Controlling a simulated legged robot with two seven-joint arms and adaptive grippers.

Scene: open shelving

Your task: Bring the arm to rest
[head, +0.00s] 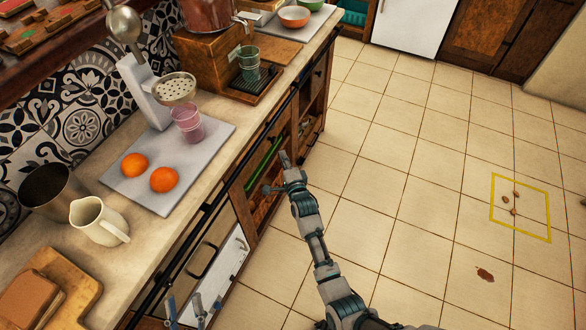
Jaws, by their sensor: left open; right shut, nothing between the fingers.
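My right arm reaches up from the bottom of the head view towards the open shelving under the counter. My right gripper (284,160) is shut and empty, in front of the shelf opening. It appears close beside a long green item (264,163) in the shelf; I cannot tell whether they touch. My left gripper (190,309) shows only at the bottom edge, in front of the lower cabinet. It is open, with its fingers apart and nothing between them. The rest of my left arm is out of view.
The counter (183,228) holds oranges (164,179) on a grey board, a juicer (155,95), a pink cup (187,124), a cream jug (97,220) and a bread board (60,290).

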